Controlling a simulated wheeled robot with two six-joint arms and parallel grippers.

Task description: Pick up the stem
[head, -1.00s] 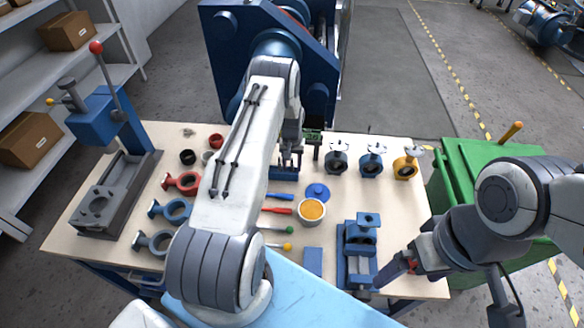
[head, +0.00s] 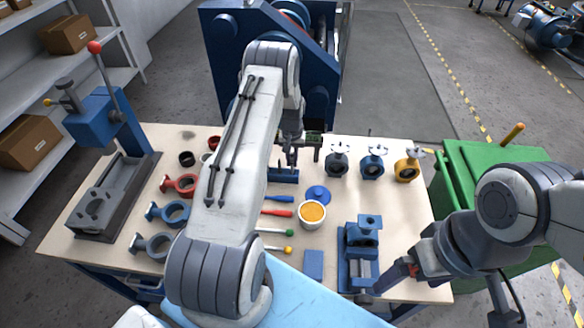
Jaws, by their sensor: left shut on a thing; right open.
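My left gripper (head: 290,150) is above the blue rack (head: 284,175) at the back middle of the bench. It is shut on a thin stem, which is small and mostly hidden by the fingers. Other thin upright pieces show at the rack, partly hidden by my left arm. My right gripper (head: 393,281) is open and empty at the front right, beside the blue vise (head: 361,250).
Valve bodies stand at the back right: grey (head: 337,165), blue (head: 374,167) and yellow (head: 407,169). A cup of orange grease (head: 312,212) and a blue lid (head: 319,195) sit mid-bench. A press (head: 105,195) stands left; a green bin (head: 480,170) stands right.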

